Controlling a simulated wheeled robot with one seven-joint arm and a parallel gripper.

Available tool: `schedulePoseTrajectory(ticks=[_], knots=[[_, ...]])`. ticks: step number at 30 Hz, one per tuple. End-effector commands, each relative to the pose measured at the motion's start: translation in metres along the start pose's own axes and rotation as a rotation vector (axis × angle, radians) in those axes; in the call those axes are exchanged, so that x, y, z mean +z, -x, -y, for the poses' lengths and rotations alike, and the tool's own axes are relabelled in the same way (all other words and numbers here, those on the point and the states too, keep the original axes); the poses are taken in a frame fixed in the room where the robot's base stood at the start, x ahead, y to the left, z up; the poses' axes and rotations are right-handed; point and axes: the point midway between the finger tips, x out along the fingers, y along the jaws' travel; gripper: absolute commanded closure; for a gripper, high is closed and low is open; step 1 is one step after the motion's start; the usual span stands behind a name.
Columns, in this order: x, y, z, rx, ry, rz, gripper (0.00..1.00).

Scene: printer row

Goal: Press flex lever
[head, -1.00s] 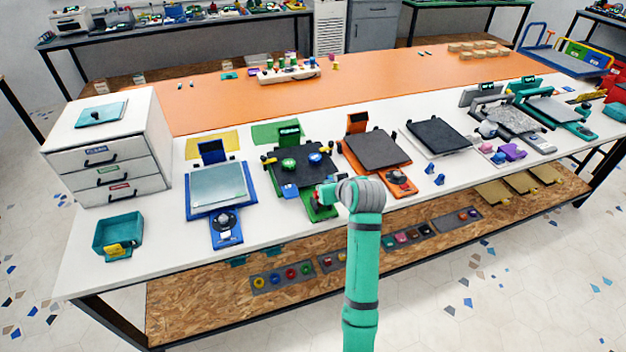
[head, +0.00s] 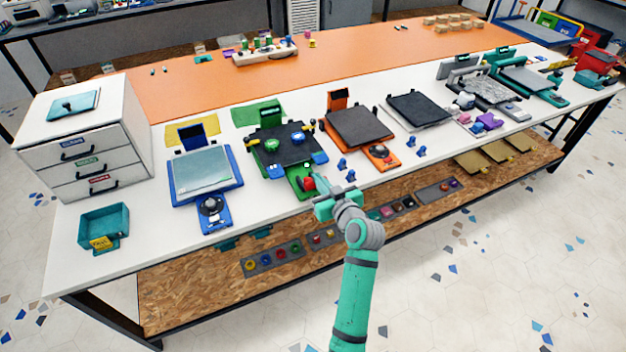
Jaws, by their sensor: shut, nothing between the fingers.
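The green printer (head: 301,180) stands at the front middle of the white table, with a dark bed (head: 284,156). A green knob-like piece (head: 270,145) and a blue one (head: 298,139) sit on the bed. A red knob (head: 308,183) is on the printer's front part. Small blue tabs, one at the left (head: 277,172) and one at the right (head: 319,157), sit at the bed's front corners. I cannot tell which piece is the flex lever. My gripper (head: 322,200) is shut and empty, just in front and to the right of the red knob. Whether it touches the printer is unclear.
A blue printer (head: 203,179) stands to the left and an orange printer (head: 378,152) to the right. Small blue pieces (head: 342,164) lie between the orange printer and the table edge. A white drawer cabinet (head: 90,140) and teal bin (head: 104,226) stand at the left end.

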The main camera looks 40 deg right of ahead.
Motion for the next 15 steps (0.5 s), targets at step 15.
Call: schedulePoseTrajectory(ticks=[15], knots=[[0.0093,0.0011,-0.0028,0.003,-0.006,0.021,1.0]])
